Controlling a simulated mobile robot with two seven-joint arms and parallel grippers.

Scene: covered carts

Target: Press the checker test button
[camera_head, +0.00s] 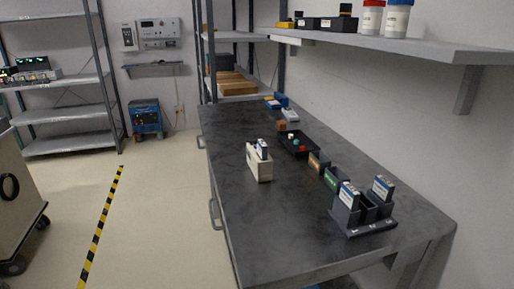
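A small cream-white box (252,165) stands on the dark workbench, left of the other items. It looks like the checker, and a blue-and-white labelled block (263,148) stands upright in its top. No test button can be made out at this size. Neither of my grippers shows in the head view.
The workbench (250,225) is bare at its front left. A dark slotted holder (372,228) with two labelled blocks stands at the right, then small bins and a black tray (291,150) behind. A wall shelf (400,48) overhangs the right. Floor left of the bench is open.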

